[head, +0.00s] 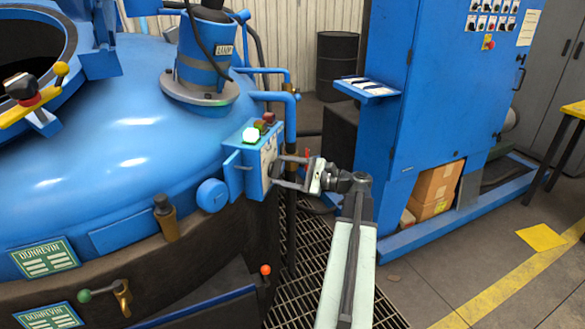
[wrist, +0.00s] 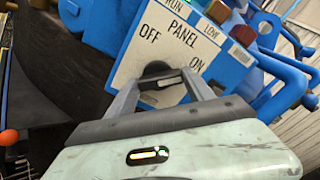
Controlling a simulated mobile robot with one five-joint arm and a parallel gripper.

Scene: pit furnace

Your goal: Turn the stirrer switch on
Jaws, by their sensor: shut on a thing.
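A blue switch box (head: 246,162) is mounted on the side of the big blue furnace. Its white plate (wrist: 150,40) reads PANEL, with OFF on the left and ON on the right; I see no STIRRER label. A dark rotary knob (wrist: 155,69) sits low on the plate between these words. My gripper (head: 280,171) reaches the box from the right. In the wrist view my gripper (wrist: 163,80) has its two fingers on either side of the knob, shut on it. The fingers partly hide the knob, so I cannot tell which way it points.
A lit green lamp (head: 251,134) and a red one (head: 268,118) top the box. Blue pipes (head: 285,98) rise behind it. A tall blue cabinet (head: 420,110) stands to the right. A floor grating (head: 305,255) lies below my arm.

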